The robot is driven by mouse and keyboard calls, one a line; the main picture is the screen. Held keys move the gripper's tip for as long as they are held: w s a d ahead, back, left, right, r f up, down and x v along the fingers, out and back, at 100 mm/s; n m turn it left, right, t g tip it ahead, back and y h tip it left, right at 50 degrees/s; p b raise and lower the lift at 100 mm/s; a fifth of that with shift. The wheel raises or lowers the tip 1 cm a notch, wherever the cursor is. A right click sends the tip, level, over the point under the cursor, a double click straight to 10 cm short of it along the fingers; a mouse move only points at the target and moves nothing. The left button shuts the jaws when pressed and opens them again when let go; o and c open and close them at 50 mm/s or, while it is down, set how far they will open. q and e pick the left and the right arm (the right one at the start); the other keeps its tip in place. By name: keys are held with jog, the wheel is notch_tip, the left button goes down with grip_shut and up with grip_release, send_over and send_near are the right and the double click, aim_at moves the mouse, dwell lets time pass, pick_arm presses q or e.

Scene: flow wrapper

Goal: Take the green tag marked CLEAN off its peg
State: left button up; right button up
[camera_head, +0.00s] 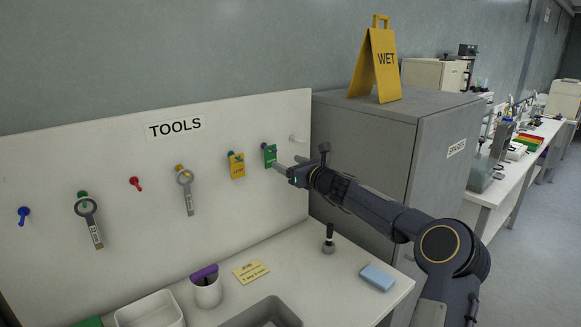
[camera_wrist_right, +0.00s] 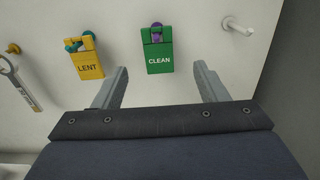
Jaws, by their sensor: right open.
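The green tag (camera_head: 269,155) hangs on the white TOOLS board. In the right wrist view the tag (camera_wrist_right: 158,58) reads CLEAN and hangs from a purple peg (camera_wrist_right: 157,27). My right gripper (camera_head: 280,163) is at the board, just right of the tag in the head view. In the right wrist view its two fingers (camera_wrist_right: 162,68) are apart, one on each side of the tag's lower end, with space between finger and tag on both sides. It holds nothing. I cannot tell exactly how far the fingertips are from the board. My left gripper is not in view.
A yellow LENT tag (camera_head: 237,165) hangs left of the green one, and a bare white peg (camera_wrist_right: 237,26) is to its right. A grey cabinet (camera_head: 365,140) with a yellow WET sign (camera_head: 377,66) stands right of the board. A cup (camera_head: 207,291) and a blue block (camera_head: 377,278) stand below.

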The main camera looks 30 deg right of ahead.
aim_at(275, 154)
jog(key=w+p, duration=0.1)
jog(key=w, duration=0.1)
jog(key=w+p, duration=0.1)
jog(key=w, duration=0.1)
jog(key=w+a+p, duration=0.1)
jog(key=w+p, duration=0.1)
jog(key=shift+w+a+r, duration=0.1)
jog(key=shift+w+r, duration=0.1)
jog(key=shift+w, duration=0.2)
jog(key=shift+w+f, duration=0.15)
jog(key=shift+w, duration=0.2)
jog(key=shift+c, duration=0.3)
jog(key=c, duration=1)
jog(key=shift+r+p, duration=0.5)
jog(key=shift+p, duration=0.15)
